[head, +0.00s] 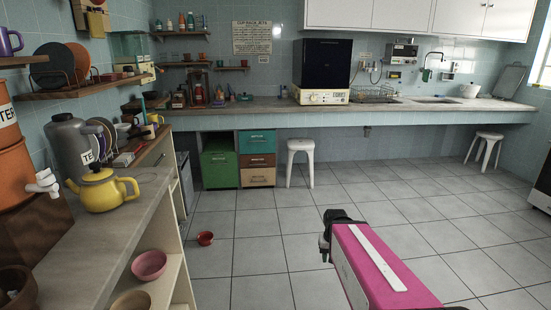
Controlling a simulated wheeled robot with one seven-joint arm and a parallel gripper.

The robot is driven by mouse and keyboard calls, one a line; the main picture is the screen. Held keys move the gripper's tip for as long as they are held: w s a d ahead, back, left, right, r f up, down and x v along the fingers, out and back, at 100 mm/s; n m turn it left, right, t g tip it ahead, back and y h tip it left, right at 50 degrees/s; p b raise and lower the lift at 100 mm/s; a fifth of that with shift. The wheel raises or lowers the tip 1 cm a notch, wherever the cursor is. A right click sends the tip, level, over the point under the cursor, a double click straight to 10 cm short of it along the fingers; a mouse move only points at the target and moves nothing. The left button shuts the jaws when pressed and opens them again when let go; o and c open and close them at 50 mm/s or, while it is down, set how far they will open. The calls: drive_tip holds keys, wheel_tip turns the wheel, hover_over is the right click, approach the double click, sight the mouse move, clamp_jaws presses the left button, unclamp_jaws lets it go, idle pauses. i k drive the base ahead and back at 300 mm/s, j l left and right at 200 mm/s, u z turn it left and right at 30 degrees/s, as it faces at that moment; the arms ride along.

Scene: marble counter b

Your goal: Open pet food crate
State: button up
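A green crate with a darker lid (220,163) stands on the floor under the far counter, and its lid looks closed. Beside it on the right is a stack of smaller boxes, teal (257,142), brown (257,160) and tan (257,177), each with a label too small to read. I cannot tell from the labels which one is the pet food crate. My gripper (335,230), at the dark end of my pink arm, is in the lower middle, far from the crates and touching nothing visible. Its fingers cannot be made out.
A red bowl (205,238) lies on the tiled floor before the crates. A white stool (300,160) stands right of the stack. The middle floor is otherwise clear.

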sight(257, 177)
drive_tip(key=i+j, duration=0.35)
drive_tip(key=i, duration=0.35)
drive_tip(key=i+j+z, duration=0.15)
drive_tip(key=i+j, duration=0.25)
drive_tip(key=i, duration=0.3)
drive_tip(key=i+j, duration=0.45)
drive_tip(key=i, duration=0.2)
drive_tip(key=i+j+z, duration=0.15)
drive_tip(key=i+j, duration=0.3)
drive_tip(key=i, duration=0.25)
